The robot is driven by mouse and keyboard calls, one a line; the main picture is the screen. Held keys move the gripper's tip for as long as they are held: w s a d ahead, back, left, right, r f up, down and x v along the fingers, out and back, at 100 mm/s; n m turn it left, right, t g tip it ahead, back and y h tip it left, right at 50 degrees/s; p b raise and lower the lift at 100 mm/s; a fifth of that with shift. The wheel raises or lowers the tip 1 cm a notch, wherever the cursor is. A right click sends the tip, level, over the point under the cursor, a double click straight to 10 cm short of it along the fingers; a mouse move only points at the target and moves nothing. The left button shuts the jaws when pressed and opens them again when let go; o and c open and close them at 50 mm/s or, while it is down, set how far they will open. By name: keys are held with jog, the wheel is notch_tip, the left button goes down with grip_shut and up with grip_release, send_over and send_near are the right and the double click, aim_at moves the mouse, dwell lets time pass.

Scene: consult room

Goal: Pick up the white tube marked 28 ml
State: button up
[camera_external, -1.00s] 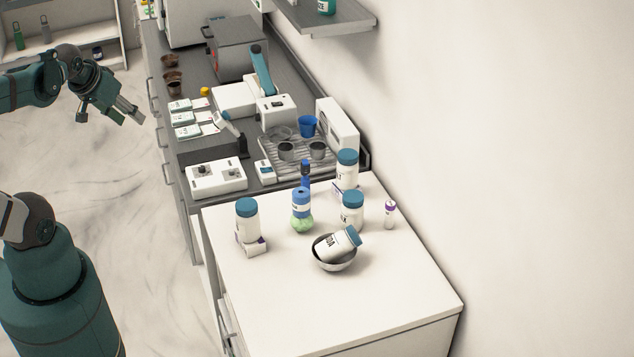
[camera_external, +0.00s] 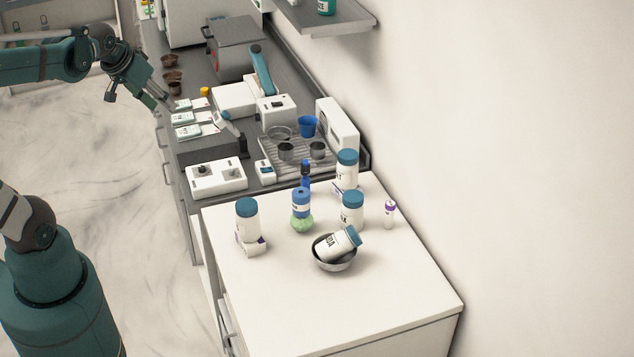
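A small white tube with a purple cap (camera_external: 389,215) stands upright at the right of the white counter (camera_external: 400,300), near the wall. Its marking is too small to read. A small white item with a purple part (camera_external: 252,247) lies at the foot of the left jar; I cannot tell whether it is a tube or a box. My gripper (camera_external: 158,103) is in the air at the upper left, far from both. It points down and right and appears empty. Its fingers overlap in this view, so their opening is unclear.
White jars with teal caps stand at the left (camera_external: 247,222), middle (camera_external: 352,212) and back (camera_external: 347,170). Another jar (camera_external: 338,243) lies tilted in a metal bowl (camera_external: 335,266). A blue-topped green bottle (camera_external: 302,222) stands between them. The counter's front is clear.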

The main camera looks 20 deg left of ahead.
jog(key=w+d+f+m+g+h+b, duration=0.1)
jog(key=w+d+f+m, duration=0.15)
jog(key=w+d, duration=0.9)
jog(key=m+g+h+b, duration=0.2)
jog(key=m+g+b, duration=0.15)
jog(key=m, duration=0.45)
send_near(386, 207)
jog(key=w+x, duration=0.1)
jog(key=x, duration=0.5)
jog(key=shift+s+a+r+b, duration=0.1)
jog(key=shift+s+a+b, duration=0.1)
jog(key=shift+b, duration=0.1)
jog(key=shift+x, duration=1.25)
jog(key=shift+x, duration=2.6)
